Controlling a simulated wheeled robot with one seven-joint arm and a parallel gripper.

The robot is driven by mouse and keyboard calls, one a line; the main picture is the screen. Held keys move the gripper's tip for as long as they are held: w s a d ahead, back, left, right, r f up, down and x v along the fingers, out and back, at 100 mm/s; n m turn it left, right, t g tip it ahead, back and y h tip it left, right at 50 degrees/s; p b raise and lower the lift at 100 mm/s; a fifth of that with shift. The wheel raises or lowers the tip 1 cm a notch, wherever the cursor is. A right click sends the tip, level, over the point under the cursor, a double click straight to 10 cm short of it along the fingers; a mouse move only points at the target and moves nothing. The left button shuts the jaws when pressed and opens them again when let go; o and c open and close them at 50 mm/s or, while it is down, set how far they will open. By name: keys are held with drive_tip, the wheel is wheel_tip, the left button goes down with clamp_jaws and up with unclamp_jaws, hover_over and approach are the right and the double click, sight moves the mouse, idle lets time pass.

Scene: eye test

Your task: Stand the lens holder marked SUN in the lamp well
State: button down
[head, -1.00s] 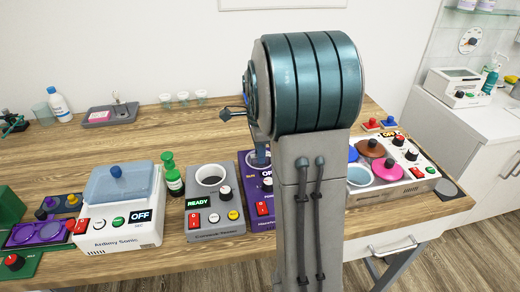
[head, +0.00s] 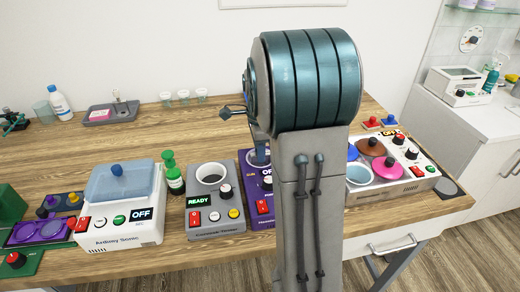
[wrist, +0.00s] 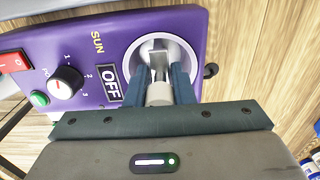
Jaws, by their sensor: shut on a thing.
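The purple lamp box (head: 262,212) stands on the bench, partly hidden behind my arm. In the wrist view the box (wrist: 130,30) bears the word SUN, and its display reads OFF. Its round white well (wrist: 185,50) lies just beyond my fingers. My gripper (wrist: 165,78) is shut on a pale grey piece (wrist: 159,93) with a flat metal-looking part, which lines up with the well's opening. I cannot tell how deep it sits, and no marking on it is readable. In the head view my arm hides most of the gripper.
Farther left is a white device with a blue lid (head: 118,210). A white device with coloured lids (head: 410,178) stands right. The bench behind is mostly clear.

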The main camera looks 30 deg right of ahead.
drive_tip(key=shift+f, duration=0.3)
drive_tip(key=c, duration=1)
unclamp_jaws()
drive_tip(key=shift+c, duration=0.2)
drive_tip(key=shift+o, duration=0.6)
drive_tip(key=shift+w+r+p, duration=0.1)
drive_tip(key=shift+r+p, duration=0.6)
drive_tip(key=shift+r, duration=0.3)
drive_tip(key=shift+r+p, duration=1.7)
drive_tip(key=shift+r, duration=0.35)
